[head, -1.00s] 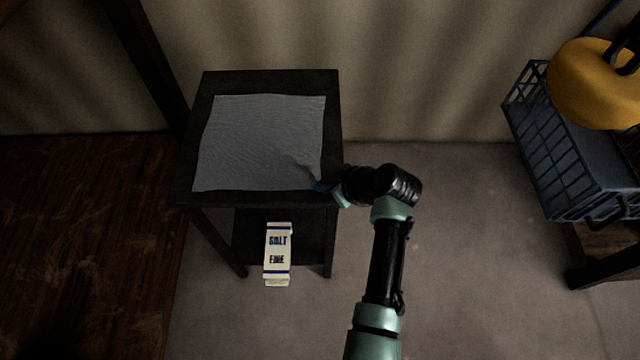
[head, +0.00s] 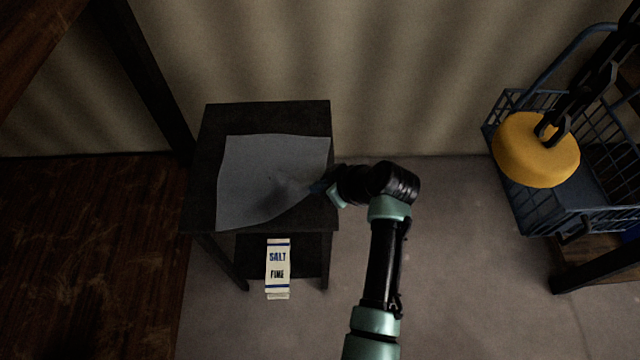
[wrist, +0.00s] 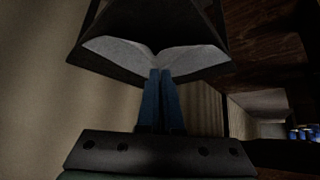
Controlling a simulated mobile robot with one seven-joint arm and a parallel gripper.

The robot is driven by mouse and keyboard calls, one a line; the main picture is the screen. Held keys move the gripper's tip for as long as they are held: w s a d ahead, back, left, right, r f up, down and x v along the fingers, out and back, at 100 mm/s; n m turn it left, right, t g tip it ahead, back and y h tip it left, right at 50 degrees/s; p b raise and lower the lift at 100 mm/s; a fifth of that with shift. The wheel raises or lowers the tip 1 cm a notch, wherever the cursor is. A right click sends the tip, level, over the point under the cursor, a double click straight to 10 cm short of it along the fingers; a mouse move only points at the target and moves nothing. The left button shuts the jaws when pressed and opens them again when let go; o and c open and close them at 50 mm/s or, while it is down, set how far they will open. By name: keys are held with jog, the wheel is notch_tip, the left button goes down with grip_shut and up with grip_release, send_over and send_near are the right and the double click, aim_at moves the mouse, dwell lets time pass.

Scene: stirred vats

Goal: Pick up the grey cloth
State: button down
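The grey cloth (head: 255,165) lies on the dark small table (head: 215,118), with its front right part raised and drawn toward my gripper (head: 317,188). My gripper is at the cloth's right edge. In the wrist view, my gripper's blue fingers (wrist: 160,78) are together, and the cloth (wrist: 120,52) gathers into a pinch at their tips. The rest of the cloth appears spread on the tabletop. The fingertips themselves are small and dark in the head view.
A salt box (head: 278,268) stands on the table's lower shelf. At right, a yellow weight (head: 535,150) hangs from a dark chain (head: 590,95) by a blue wire crate (head: 570,222). Open floor (head: 460,270) lies between.

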notch_tip(320, 180, up, 36)
jog(key=p, duration=2.9)
jog(key=shift+f, duration=0.1)
